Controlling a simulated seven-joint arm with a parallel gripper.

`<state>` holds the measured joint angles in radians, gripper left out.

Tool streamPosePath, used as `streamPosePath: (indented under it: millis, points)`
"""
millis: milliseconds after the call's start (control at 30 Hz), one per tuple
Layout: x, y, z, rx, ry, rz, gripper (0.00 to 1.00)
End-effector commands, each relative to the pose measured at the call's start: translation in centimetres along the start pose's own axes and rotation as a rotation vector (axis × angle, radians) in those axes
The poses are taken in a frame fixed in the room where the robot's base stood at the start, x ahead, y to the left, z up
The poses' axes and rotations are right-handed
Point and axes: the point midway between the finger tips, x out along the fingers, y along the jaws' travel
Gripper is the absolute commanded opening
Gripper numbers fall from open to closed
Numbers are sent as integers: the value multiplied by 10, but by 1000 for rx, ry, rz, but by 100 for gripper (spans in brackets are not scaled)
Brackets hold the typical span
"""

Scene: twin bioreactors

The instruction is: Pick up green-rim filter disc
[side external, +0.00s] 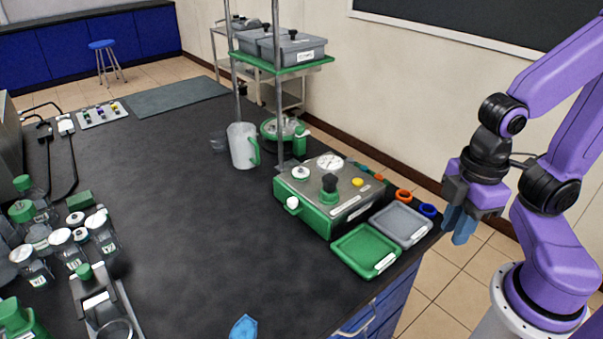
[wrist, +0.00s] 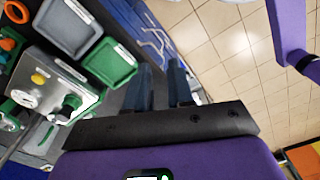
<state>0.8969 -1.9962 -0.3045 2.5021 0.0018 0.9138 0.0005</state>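I cannot clearly make out a green-rim filter disc in either view. In the side external view an orange ring (side external: 404,195) and a blue ring (side external: 428,209) lie behind the grey tray (side external: 400,224). Small green and orange bits (side external: 372,174) show behind the green-and-steel device, too small and partly hidden to identify. The orange ring also shows in the wrist view (wrist: 15,12), at the upper left. My gripper (side external: 455,226) is beside the bench's right end, fingers pointing down, off the bench. In the wrist view its blue fingers (wrist: 162,72) are apart with nothing between them.
The device (side external: 322,200) with gauge and black knob stands left of the rings. A green tray (side external: 367,250) lies in front of the grey tray. Steel posts, a white jug (side external: 243,146) and several bottles stand farther left. The bench middle is clear.

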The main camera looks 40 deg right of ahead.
Motion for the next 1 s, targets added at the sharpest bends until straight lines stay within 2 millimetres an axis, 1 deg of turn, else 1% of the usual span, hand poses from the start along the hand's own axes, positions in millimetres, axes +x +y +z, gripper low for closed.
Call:
streamPosePath:
  millis: [33,67,100,133,167,433,567,667,767,800,1000]
  points:
    - [0,0,0,0,0,0,39]
    - [0,0,0,0,0,0,49]
    - [0,0,0,0,0,0,62]
    - [0,0,0,0,0,0,72]
    - [0,0,0,0,0,0,77]
    - [0,0,0,0,0,0,77]
    - [-3,6,-12,-12,-4,7,77]
    - [-10,18,-33,-37,-10,19,77]
    - [-18,37,-62,-74,-23,38,77]
    - [-21,44,-74,-89,-28,45,77]
    - [-34,87,-128,-165,-64,81,77]
